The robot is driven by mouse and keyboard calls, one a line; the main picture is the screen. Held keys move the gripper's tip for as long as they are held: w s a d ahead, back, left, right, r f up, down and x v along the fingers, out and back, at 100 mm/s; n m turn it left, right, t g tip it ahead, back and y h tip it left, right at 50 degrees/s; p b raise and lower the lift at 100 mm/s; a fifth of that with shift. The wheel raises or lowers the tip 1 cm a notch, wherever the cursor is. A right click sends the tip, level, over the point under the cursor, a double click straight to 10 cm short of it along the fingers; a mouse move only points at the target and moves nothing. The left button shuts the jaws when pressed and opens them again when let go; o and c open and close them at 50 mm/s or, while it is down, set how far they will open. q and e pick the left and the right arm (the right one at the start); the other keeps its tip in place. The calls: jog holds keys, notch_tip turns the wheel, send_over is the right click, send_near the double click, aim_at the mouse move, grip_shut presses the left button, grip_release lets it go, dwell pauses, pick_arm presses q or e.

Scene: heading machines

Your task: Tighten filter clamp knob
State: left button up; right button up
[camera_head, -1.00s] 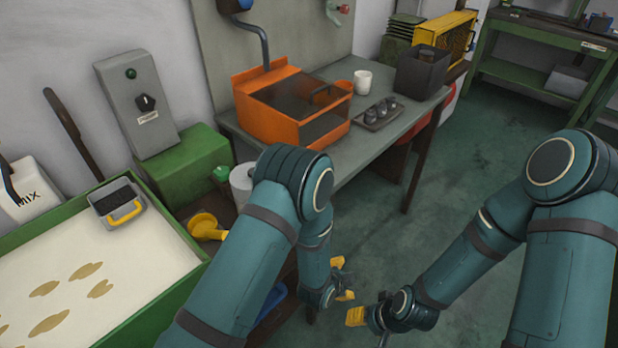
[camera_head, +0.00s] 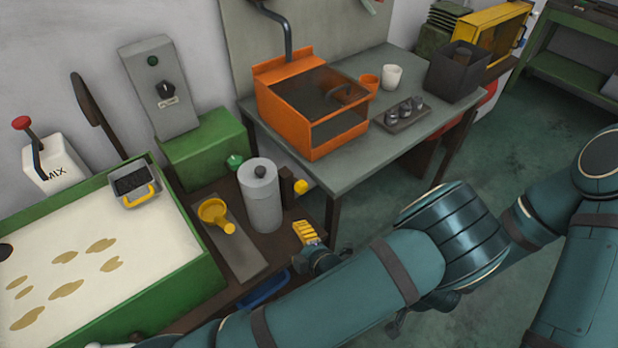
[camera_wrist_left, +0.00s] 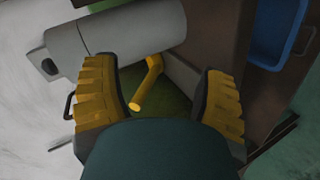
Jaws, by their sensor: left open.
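My right gripper (camera_head: 397,322) is mostly hidden behind the left arm.
A yellow funnel (camera_head: 213,212) stands left of the cylinder, beside a green-framed tank (camera_head: 190,285). A blue tray (camera_head: 265,288) lies low under the bench's front edge. An orange box (camera_head: 312,110) stands on the grey table (camera_head: 350,160) behind. The floor at the right is open.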

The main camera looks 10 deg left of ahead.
aim_at(304, 190)
pick_arm(q)
jog(key=w+d+r+m+t+h, duration=0.2)
jog(key=w+d+r+m+t, duration=0.2)
jog(key=w+r+m, duration=0.1)
jog(key=x, duration=0.4)
jog(key=b+x, duration=0.1)
jog(key=x, duration=0.4)
jog(key=r+x, duration=0.1)
jog(key=x, duration=0.3)
jog(key=shift+w+a+f+b, duration=0.1)
jog(key=shift+w+a+b, duration=0.1)
jog(key=shift+a+b, duration=0.1)
jog(key=c, duration=1.2)
